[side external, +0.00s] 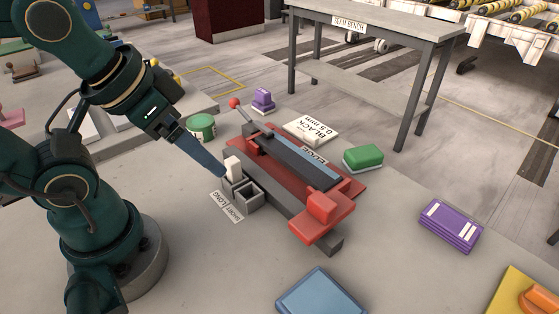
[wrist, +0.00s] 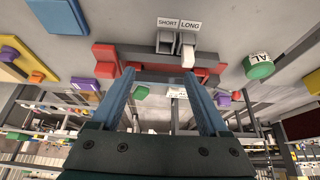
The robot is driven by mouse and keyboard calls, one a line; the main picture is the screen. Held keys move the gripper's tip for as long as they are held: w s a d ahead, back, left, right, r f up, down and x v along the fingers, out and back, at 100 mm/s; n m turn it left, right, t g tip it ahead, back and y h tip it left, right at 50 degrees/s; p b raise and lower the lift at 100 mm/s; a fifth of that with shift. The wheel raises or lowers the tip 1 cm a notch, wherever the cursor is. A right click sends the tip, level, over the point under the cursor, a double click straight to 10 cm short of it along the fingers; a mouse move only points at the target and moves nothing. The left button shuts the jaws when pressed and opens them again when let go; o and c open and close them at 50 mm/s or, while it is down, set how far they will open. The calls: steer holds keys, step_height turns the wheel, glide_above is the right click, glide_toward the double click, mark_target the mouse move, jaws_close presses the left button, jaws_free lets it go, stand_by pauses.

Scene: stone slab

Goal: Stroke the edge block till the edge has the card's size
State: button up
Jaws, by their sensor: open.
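A white block (side external: 233,166) stands upright in one cell of a grey two-cell holder (side external: 249,196). In the wrist view the white block (wrist: 188,50) is in the cell labelled LONG; the SHORT cell looks empty. A red fixture (side external: 322,207) holds a long dark bar with a blue-grey strip marked EDGE (side external: 315,160). A white card (side external: 310,127) reading BLACK 0.5 mm lies behind it. My gripper (side external: 222,176) is close beside the white block, on its left in the side view. Its blue fingers (wrist: 159,73) are apart with nothing between them.
A green block (side external: 363,157), a purple block (side external: 451,225) and a blue tray (side external: 321,295) lie around the fixture. A green tin (side external: 201,127) and a small purple object (side external: 263,99) are behind. A red-knobbed lever (side external: 234,103) sticks up.

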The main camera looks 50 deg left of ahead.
steer(key=shift+o, duration=0.5)
steer(key=w+d+r+n, duration=0.1)
steer(key=w+r, duration=0.2)
steer(key=r, duration=0.1)
steer(key=g, duration=0.4)
glide_toward(323, 200)
steer(key=w+a, duration=0.1)
steer(key=a, duration=0.2)
steer(key=shift+m+g, duration=0.5)
steer(key=shift+g, duration=0.3)
steer(key=d+f, duration=0.2)
steer(key=f, duration=0.1)
steer(key=d+f, duration=0.1)
steer(key=f, duration=0.1)
steer(key=shift+w, duration=0.2)
steer(key=shift+f, duration=2.55)
